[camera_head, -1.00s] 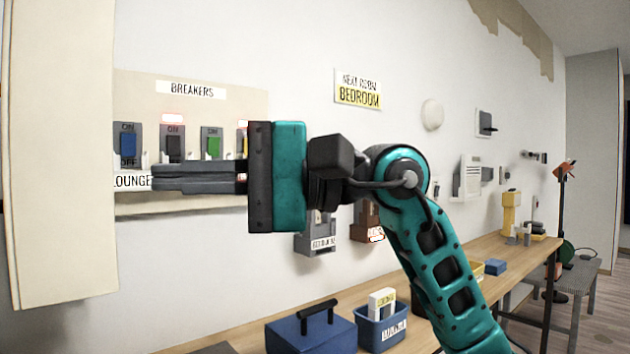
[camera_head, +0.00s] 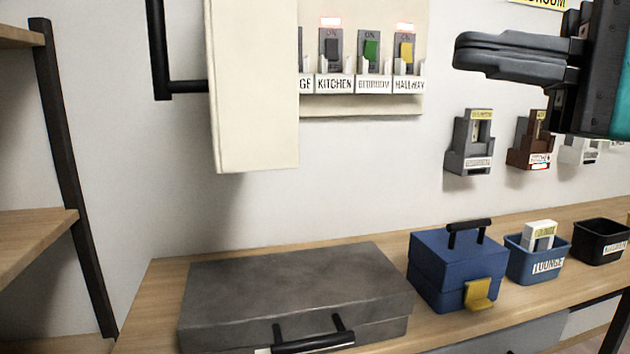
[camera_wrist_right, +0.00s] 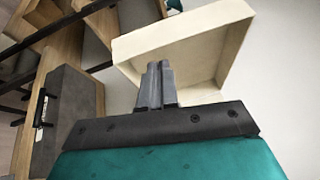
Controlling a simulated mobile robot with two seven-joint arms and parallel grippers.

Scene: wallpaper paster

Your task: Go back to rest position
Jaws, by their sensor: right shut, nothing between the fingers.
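My right gripper (camera_head: 458,54) is at the upper right of the head view, shut and empty, its dark fingers pointing left. It is in the air in front of the wall, to the right of the breaker panel (camera_head: 375,108), and looks apart from it. The panel shows kitchen, bedroom and hallway switches, with red lights above two of them. In the right wrist view, the shut fingers (camera_wrist_right: 157,68) point toward the cream panel door (camera_wrist_right: 225,45). That open door (camera_head: 255,85) hides the panel's left part in the head view. My left gripper is not in view.
A grey case (camera_head: 290,290), a blue toolbox (camera_head: 455,270), a blue bin (camera_head: 535,262) and a black bin (camera_head: 598,242) stand on the wooden bench (camera_head: 165,285). Small holders (camera_head: 470,145) hang on the wall. A shelf (camera_head: 35,240) stands at left.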

